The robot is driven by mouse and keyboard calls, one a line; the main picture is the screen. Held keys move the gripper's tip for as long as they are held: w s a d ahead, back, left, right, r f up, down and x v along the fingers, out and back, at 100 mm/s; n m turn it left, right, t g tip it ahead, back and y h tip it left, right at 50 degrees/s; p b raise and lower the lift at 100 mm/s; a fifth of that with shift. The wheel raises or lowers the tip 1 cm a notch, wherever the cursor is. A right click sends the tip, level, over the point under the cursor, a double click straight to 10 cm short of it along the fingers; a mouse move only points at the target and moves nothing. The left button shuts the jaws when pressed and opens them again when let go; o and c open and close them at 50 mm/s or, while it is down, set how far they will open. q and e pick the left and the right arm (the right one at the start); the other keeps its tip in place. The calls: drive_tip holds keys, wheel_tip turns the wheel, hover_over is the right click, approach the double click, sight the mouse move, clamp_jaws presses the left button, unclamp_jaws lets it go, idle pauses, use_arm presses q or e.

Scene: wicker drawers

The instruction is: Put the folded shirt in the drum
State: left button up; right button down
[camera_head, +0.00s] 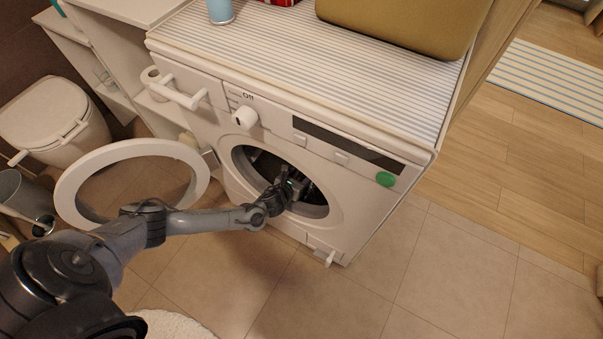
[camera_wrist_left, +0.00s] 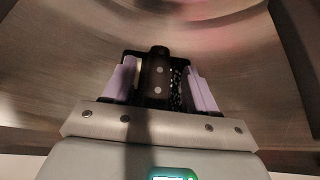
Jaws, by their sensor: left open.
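The washing machine (camera_head: 340,205) stands with its round white door (camera_head: 80,181) swung open to the left. My left arm reaches through the opening, and my left gripper (camera_head: 293,186) is inside the drum mouth. In the left wrist view my left gripper (camera_wrist_left: 162,82) shows two lavender finger pads set apart with nothing between them. The brushed metal drum wall (camera_wrist_left: 55,60) surrounds it. A pinkish blur shows at the top of that view; I cannot tell whether it is cloth or a reflection. I cannot make out the folded shirt in either view. My right gripper is out of view.
A striped top (camera_head: 300,50) covers the machine and carries a blue cup (camera_head: 220,10), a red item (camera_head: 280,2) and a large olive-gold container (camera_head: 410,22). A toilet (camera_head: 50,110) stands at the left. The tiled floor in front at the right is clear.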

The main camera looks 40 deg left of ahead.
use_arm(q)
drive_tip(key=p+v, duration=0.5)
drive_tip(key=v, duration=0.4)
drive_tip(key=shift+r, duration=0.1)
drive_tip(key=shift+s+r+p, duration=0.15)
drive_tip(key=shift+s+p, duration=0.15)
drive_tip(key=shift+s, duration=0.05)
drive_tip(key=shift+s+d, duration=0.3)
drive_tip(key=s+d+r+n+g+h, duration=0.1)
drive_tip(key=s+d+r+n+g, duration=0.2)
drive_tip(key=d+n, duration=0.45)
drive_tip(key=s+d+r+n+g+h, duration=0.1)
drive_tip(key=s+d+r+n+g, duration=0.1)
drive_tip(key=s+d+n, duration=0.4)
drive_tip(key=s+a+r+n+g, duration=0.2)
drive_tip(key=s+r+n, duration=0.7)
drive_tip(key=r+n, duration=0.5)
drive_tip(key=n+g, duration=0.1)
drive_tip(key=n, duration=0.3)
drive_tip(key=shift+h, duration=0.3)
drive_tip(key=shift+a+n, duration=0.1)
drive_tip(key=shift+n, duration=0.15)
